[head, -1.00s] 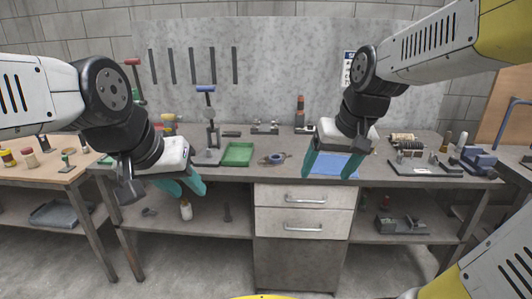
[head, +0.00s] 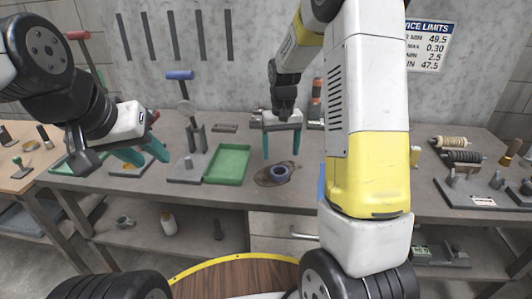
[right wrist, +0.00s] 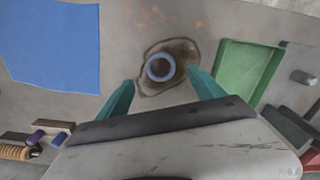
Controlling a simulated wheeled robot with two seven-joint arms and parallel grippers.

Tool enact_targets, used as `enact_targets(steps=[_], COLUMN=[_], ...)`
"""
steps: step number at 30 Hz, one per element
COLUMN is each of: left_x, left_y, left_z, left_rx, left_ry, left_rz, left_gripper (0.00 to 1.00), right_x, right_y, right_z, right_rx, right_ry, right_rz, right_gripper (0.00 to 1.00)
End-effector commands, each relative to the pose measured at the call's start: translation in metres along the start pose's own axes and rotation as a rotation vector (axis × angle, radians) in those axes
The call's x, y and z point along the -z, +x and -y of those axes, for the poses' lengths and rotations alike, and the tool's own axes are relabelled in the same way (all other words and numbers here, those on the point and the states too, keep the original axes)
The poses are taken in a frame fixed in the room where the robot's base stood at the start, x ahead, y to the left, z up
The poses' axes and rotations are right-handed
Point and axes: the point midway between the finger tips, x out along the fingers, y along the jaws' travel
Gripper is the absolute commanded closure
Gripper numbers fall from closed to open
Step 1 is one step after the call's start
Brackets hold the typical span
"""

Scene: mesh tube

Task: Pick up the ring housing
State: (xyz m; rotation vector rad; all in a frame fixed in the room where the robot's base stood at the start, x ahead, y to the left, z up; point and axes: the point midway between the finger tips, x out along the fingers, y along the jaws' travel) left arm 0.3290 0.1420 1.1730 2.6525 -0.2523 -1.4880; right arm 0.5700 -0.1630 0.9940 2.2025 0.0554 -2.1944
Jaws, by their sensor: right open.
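The ring housing appears to be the small blue ring (head: 280,178) lying flat on a dark stained patch of the workbench, right of the green tray. In the right wrist view the ring (right wrist: 160,79) shows as a blue-violet circle with a dark centre. My right gripper (head: 281,157) is open and empty, its teal fingers pointing down just behind and above the ring. In the right wrist view its fingertips (right wrist: 160,82) stand apart on either side, short of the ring. My left gripper (head: 149,157) is open and empty over the left part of the bench.
The green tray (head: 207,180) lies left of the ring. A press-like stand with a blue handle (head: 180,75) stands beyond its left side. A blue mat (right wrist: 55,40) lies on the ring's other side. Spools (head: 450,142) and fixtures fill the bench's right end.

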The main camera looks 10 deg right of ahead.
Motion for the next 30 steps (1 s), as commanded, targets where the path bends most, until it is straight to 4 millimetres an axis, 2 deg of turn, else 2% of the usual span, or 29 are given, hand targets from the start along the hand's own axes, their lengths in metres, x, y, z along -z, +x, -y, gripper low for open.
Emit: enact_targets(steps=[11, 19, 28, 30], left_x=[0.000, 0.000, 0.000, 0.000], left_y=[0.000, 0.000, 0.000, 0.000], left_z=[0.000, 0.000, 0.000, 0.000], left_rx=[0.000, 0.000, 0.000, 0.000], left_ry=[0.000, 0.000, 0.000, 0.000], left_rz=[0.000, 0.000, 0.000, 0.000], left_gripper=[0.64, 0.64, 0.64, 0.64], right_x=[0.001, 0.001, 0.001, 0.001], right_y=[0.038, 0.076, 0.081, 0.081], right_z=[0.000, 0.000, 0.000, 0.000], right_rx=[-0.003, -0.003, -0.002, -0.002], right_ry=[0.000, 0.001, 0.000, 0.000], right_rz=[0.008, 0.008, 0.005, 0.005], right_gripper=[0.23, 0.23, 0.23, 0.34])
